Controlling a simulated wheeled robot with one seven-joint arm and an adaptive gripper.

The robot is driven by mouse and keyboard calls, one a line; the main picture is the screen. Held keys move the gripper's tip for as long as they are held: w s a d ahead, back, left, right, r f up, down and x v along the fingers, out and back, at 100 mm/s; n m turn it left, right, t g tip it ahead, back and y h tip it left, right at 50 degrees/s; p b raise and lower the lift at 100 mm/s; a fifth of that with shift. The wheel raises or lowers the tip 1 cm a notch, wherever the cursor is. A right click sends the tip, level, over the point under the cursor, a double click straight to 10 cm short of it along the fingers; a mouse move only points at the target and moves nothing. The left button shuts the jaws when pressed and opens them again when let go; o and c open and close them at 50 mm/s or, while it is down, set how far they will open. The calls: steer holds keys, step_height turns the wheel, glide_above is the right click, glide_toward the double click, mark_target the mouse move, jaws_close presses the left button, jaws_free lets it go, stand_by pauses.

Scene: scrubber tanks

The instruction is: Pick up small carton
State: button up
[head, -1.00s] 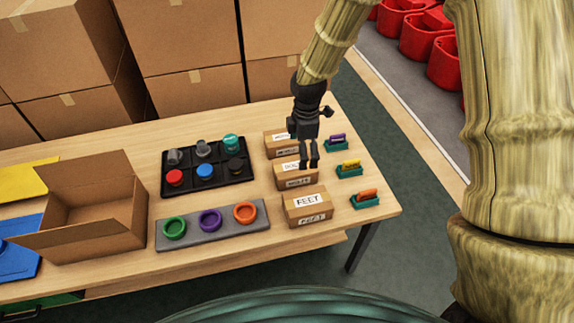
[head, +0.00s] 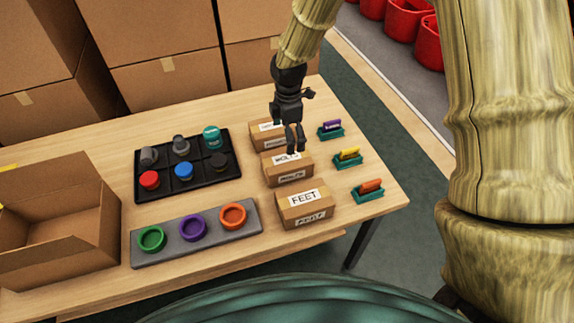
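Three small closed cartons stand in a row on the wooden table in the head view. The front carton (head: 305,209) is labelled "FEET". The middle carton (head: 287,169) has a white label that seems to read "BOLTS". The back carton (head: 262,134) is partly hidden behind my gripper, and its label is hard to read. My gripper (head: 296,149) points down over the middle carton, near its top back edge. Its two fingers look slightly apart with nothing between them. I cannot tell whether the fingertips touch the carton.
A large open box (head: 62,257) stands at the left. A black tray (head: 163,193) holds several caps, and a grey board (head: 217,231) holds three coloured rings. Three teal holders with purple, yellow and orange pieces (head: 369,187) stand right of the cartons. Stacked boxes (head: 165,74) rise behind the table.

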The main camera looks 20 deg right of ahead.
glide_above(287, 158)
steer(key=f, duration=0.4)
steer(key=shift+w+f+p, duration=0.25)
steer(key=shift+w+p, duration=0.05)
steer(key=shift+s+f+p, duration=0.2)
steer(key=shift+f+p, duration=0.5)
steer(key=shift+f, duration=2)
steer(key=shift+c, duration=0.2)
steer(key=c, duration=0.9)
